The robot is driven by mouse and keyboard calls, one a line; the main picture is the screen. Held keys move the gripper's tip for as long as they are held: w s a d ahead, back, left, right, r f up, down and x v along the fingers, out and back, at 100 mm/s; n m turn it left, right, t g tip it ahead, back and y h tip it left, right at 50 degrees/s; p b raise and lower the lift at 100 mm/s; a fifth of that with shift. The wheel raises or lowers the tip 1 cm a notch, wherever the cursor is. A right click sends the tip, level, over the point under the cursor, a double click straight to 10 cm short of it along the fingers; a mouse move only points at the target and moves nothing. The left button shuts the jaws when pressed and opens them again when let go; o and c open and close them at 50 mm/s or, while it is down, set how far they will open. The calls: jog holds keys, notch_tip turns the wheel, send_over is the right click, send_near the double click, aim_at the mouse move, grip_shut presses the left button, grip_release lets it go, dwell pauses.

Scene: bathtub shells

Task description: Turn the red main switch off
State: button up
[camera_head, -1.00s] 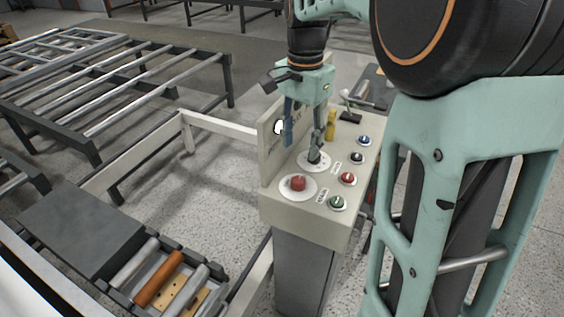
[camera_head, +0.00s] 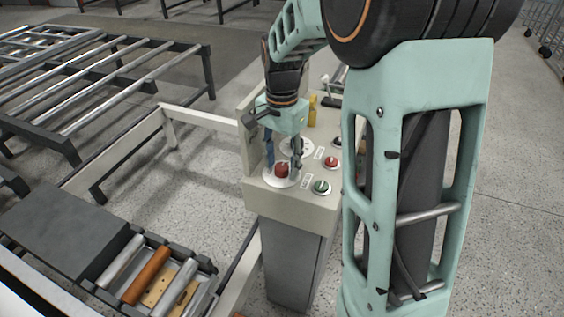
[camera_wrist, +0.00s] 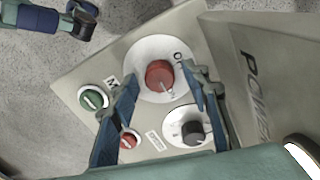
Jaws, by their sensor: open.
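The red main switch (camera_head: 282,170) is a round red knob on a white disc near the front left of the control panel (camera_head: 262,202). In the wrist view the red knob (camera_wrist: 159,74) shows from above, with a pale pointer mark and partly covered lettering on its disc. My gripper (camera_head: 283,163) is open over this switch. In the wrist view its blue fingers (camera_wrist: 160,77) stand on either side of the knob, with visible gaps. I cannot tell how far the fingertips are above the disc.
A green button (camera_head: 321,187) and a small red button (camera_head: 331,162) sit right of the switch. A black knob (camera_wrist: 193,131) on a white disc is close by. An upright plate (camera_wrist: 262,75) marked "POWER" edges the panel. A roller conveyor (camera_head: 150,272) stands at left.

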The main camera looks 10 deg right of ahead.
jog(key=shift+c, duration=0.2)
jog(key=c, duration=1.1)
jog(key=shift+n, duration=0.3)
jog(key=n+p, duration=0.1)
jog(key=n, duration=0.3)
jog(key=n+p, duration=0.1)
jog(key=n, duration=0.3)
jog(key=shift+n, duration=0.4)
jog(key=n+p, duration=0.1)
jog(key=n, duration=0.3)
jog(key=shift+n+p, duration=0.5)
jog(key=shift+n, duration=1.7)
jog(key=shift+a, duration=0.1)
